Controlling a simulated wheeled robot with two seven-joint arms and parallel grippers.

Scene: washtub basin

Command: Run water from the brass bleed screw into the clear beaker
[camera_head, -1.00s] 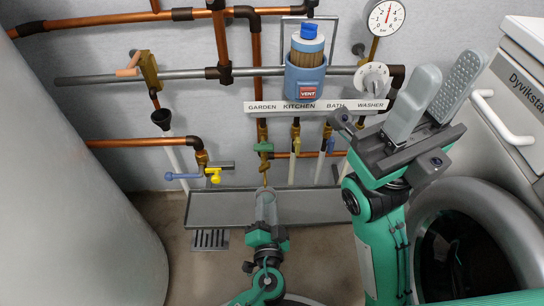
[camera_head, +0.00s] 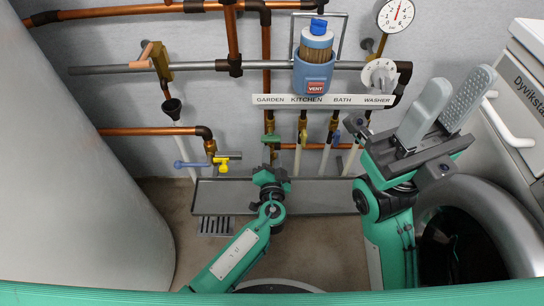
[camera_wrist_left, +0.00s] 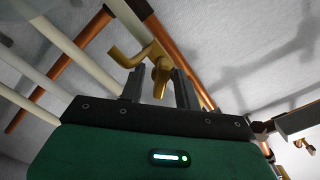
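My left gripper (camera_head: 270,172) is raised at the pipes below the green handle (camera_head: 270,139) of the garden line. In the left wrist view its two dark fingers (camera_wrist_left: 159,84) stand apart, with a brass fitting (camera_wrist_left: 161,74) showing between them; gaps show on both sides. I cannot tell whether this fitting is the bleed screw, or how deep it sits between the fingers. My right gripper (camera_head: 447,108) is open and empty at the right, its grey pads apart and pointing up. I cannot make out the clear beaker in either view now.
A shallow grey tray (camera_head: 325,196) lies along the wall under the pipes. A blue VENT canister (camera_head: 313,75), a gauge (camera_head: 396,14) and a labelled strip (camera_head: 325,101) are above. A large grey tank (camera_head: 80,180) fills the left; a washer (camera_head: 525,85) stands right.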

